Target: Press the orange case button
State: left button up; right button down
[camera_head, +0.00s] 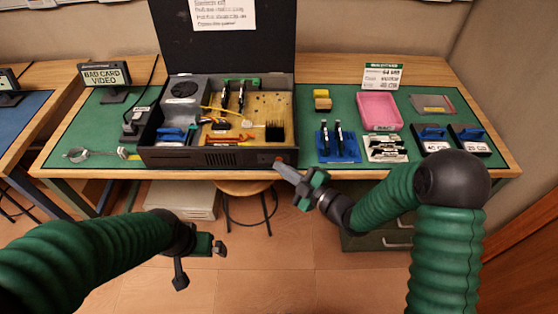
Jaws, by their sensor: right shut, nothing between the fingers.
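The open black computer case (175,157) stands on the green-topped workbench with its lid raised and a circuit board inside. A small orange spot, likely the case button (279,158), shows near the right end of its front panel. My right gripper (281,166) is shut and empty. Its tips point up and left at the orange spot, just below it in the picture; I cannot tell whether they touch it. My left gripper (200,262) is in front of the bench, low and left, with its fingers apart and nothing between them.
A pink tray (379,111), a blue holder (338,146) and blue-handled parts (468,138) stand right of the case. A "BAD CARD VIDEO" sign (106,75) stands at left. A stool (243,188) is under the bench. The floor in front is clear.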

jog(key=shift+s, duration=0.85)
jog(key=s, duration=0.5)
jog(key=shift+b, duration=0.35)
dwell(0.4)
